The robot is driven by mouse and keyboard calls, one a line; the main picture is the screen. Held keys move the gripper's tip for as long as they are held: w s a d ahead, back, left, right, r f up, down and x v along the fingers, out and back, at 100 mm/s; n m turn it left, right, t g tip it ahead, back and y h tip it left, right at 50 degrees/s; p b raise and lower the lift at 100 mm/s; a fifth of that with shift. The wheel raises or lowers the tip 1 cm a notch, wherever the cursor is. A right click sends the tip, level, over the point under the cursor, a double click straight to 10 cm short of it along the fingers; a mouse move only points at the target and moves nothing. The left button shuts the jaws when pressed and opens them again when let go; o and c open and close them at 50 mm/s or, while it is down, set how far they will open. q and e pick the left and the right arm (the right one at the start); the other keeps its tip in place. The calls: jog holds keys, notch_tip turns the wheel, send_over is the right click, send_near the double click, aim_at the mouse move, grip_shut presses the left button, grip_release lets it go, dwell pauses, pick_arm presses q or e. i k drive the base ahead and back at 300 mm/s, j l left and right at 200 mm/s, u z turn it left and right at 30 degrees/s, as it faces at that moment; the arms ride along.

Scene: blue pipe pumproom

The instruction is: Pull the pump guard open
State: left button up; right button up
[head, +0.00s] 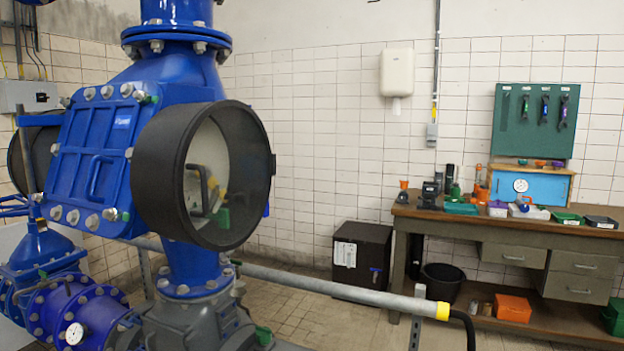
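A large blue pump body (135,150) stands at the left, with bolted flanges and a ribbed front plate. A thick black round guard (180,135) sticks out from its right side, with its open round end facing right and toward me. A small black tab (272,164) shows on its right rim. Inside the ring I see a pale area with a dark bent handle-like shape (197,182) and yellow and green bits. I cannot tell whether the guard is latched. Neither of my grippers is in view.
A grey bar (335,286) with a yellow end band and black bent tip crosses low in front. A dark cabinet (362,250) and black bin (442,280) stand behind. A workbench (440,217) with tools fills the right. Some tiled floor (300,315) is clear.

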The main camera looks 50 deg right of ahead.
aim_at(182, 211)
jog(key=z, duration=1.1)
